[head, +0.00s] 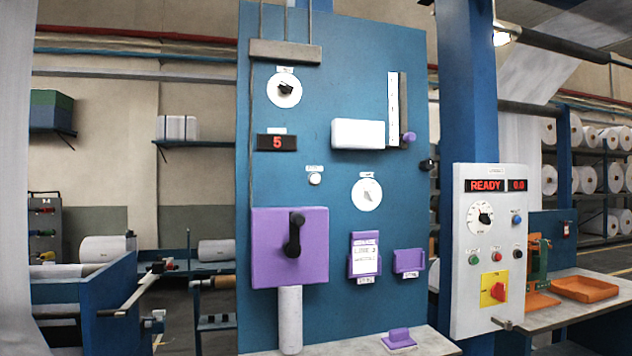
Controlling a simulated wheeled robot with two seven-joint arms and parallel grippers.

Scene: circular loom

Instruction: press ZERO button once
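Neither gripper is in view. No label reading ZERO can be made out, as the small labels are too tiny to read. A small round white button (315,179) sits on the blue panel (340,100), with a small label above it. On the white control box (460,250) at the right are a blue button (516,219), a green button (473,257), a red button (496,256) and a black button (517,253). The box's display (495,185) reads READY and 0.0. A display (277,142) on the blue panel reads 5.
A purple box (275,270) with a black handle (295,233) stands out from the panel. Purple holders (408,262) and dials (366,194) are mounted on it. A red switch on a yellow plate (494,289) is low on the control box. An orange tray (585,289) lies on the right table.

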